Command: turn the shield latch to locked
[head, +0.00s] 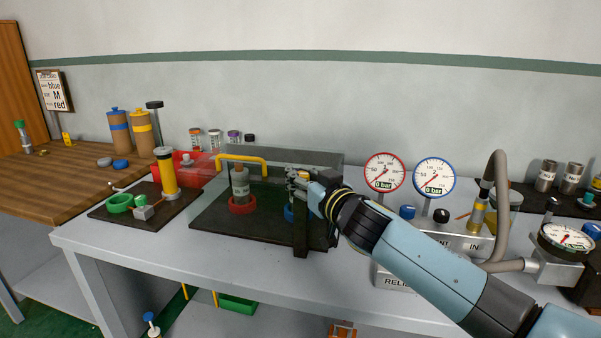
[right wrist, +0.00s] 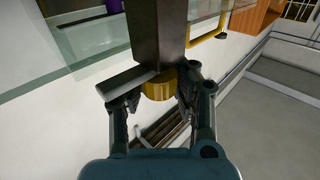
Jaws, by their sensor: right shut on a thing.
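The clear shield (head: 295,158) with a yellow handle (head: 242,158) stands over a dark base on the bench. A dark post (head: 300,228) rises at its front right; it also fills the top middle of the right wrist view (right wrist: 157,35). The shield latch shows in the right wrist view as a brass knob (right wrist: 159,86) with a grey bar reaching left. My right gripper (head: 297,178) is at the top of the post, its fingers (right wrist: 158,104) shut on the latch, partly hiding it. The latch is too small to read in the head view. My left gripper is not in view.
Behind the shield are a grey bottle (head: 240,186) in a red ring and a blue part. A black mat (head: 180,205) with a yellow column (head: 165,172) lies left. Two gauges (head: 384,173) and a valve block (head: 465,243) stand right of my right gripper.

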